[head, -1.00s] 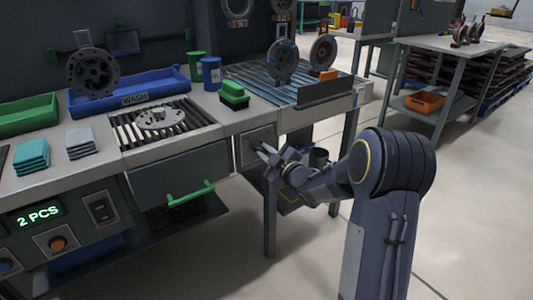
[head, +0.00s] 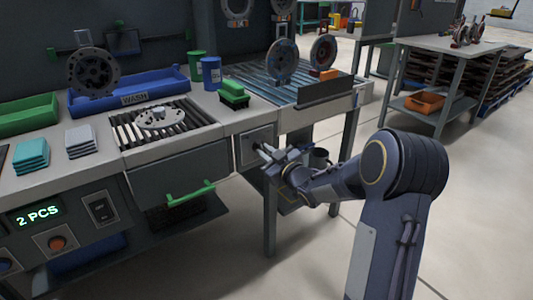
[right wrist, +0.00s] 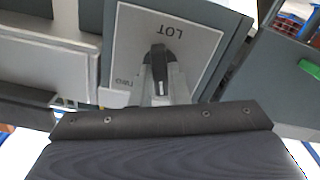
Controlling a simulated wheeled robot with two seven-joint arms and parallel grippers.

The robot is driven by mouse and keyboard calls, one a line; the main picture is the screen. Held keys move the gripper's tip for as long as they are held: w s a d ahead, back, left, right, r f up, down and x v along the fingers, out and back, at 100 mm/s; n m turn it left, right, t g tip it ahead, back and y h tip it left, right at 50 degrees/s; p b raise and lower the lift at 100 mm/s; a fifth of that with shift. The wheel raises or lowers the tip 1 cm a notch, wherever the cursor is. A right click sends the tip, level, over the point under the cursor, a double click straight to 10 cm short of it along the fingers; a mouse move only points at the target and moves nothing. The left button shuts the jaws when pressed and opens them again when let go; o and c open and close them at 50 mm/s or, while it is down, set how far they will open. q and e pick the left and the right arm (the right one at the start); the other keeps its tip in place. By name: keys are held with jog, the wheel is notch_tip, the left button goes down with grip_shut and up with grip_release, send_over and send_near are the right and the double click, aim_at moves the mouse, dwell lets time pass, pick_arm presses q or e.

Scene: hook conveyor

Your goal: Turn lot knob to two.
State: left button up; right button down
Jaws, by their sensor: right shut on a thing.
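The lot knob (right wrist: 158,62) is a dark pointer knob on a pale plate marked LOT (right wrist: 190,45), seen upside down in the right wrist view. My right gripper (right wrist: 160,88) is shut on the knob, its pale fingers on either side of it. In the head view the plate (head: 246,146) is on the bench front, right of the drawer, and my right gripper (head: 262,152) reaches it from the right. The knob is mostly hidden there. The plate's number marks are cut off or too small to read. My left gripper is out of view.
A drawer with a green handle (head: 191,194) is left of the plate. A bench leg (head: 270,220) stands below it. A green brush (head: 233,94) and a blue cup (head: 210,72) sit on the bench above. The floor at right is open.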

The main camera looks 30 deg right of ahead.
jog(key=m, duration=0.3)
jog(key=m+p, duration=0.1)
jog(key=m, duration=0.2)
jog(key=shift+m, duration=0.3)
jog(key=m+p, duration=0.2)
jog(key=m, duration=0.4)
jog(key=shift+p, duration=0.35)
jog(key=shift+a+m, duration=0.1)
jog(key=shift+m, duration=0.3)
jog(key=c, duration=1.4)
grip_release()
jog(key=s+p, duration=0.1)
jog(key=s, duration=0.6)
jog(key=shift+s+d, duration=0.35)
jog(key=shift+s, duration=0.05)
